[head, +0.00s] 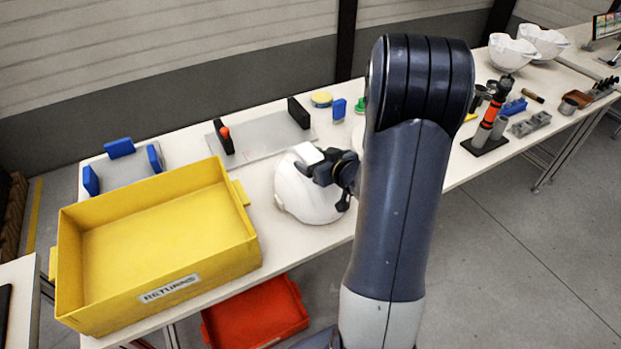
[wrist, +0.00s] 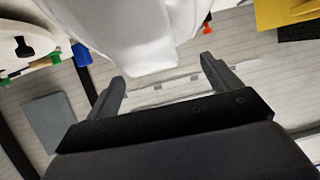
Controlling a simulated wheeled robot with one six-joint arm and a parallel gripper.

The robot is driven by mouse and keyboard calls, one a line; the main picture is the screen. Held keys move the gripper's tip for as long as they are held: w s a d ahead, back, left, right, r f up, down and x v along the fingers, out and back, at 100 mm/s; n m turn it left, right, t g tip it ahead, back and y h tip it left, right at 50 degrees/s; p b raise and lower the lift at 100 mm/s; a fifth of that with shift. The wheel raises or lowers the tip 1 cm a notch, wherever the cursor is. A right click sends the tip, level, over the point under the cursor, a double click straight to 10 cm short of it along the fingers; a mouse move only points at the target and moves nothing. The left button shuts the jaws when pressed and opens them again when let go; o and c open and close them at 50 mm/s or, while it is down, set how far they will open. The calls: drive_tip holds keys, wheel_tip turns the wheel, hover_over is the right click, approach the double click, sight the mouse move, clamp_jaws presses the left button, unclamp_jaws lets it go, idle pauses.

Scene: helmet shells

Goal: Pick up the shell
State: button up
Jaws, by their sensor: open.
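A white helmet shell (head: 301,193) sits on the long white table, just right of the yellow bin. My gripper (head: 343,180) is at the shell's upper right side, and my arm covers part of the view there. In the wrist view the shell (wrist: 140,35) fills the top middle. The two fingers of my gripper (wrist: 163,75) stand apart, with the shell's lower edge close to the gap between their tips. I cannot tell whether a finger touches it.
A yellow bin (head: 245,225) marked RETURNS stands left of the shell. A grey plate (head: 262,140) with black blocks lies behind it. A red bin (head: 290,322) is below the table. More white shells (head: 510,52) stand at the far right, past tools.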

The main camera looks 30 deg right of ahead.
sight(312, 155)
drive_tip(key=shift+d+p+x, duration=0.1)
drive_tip(key=shift+p+x, duration=0.05)
drive_tip(key=shift+x, duration=1)
drive_tip(key=shift+d+p+x, duration=0.15)
drive_tip(key=shift+x, duration=1.05)
drive_tip(key=shift+a, duration=0.1)
drive_tip(key=shift+c, duration=0.6)
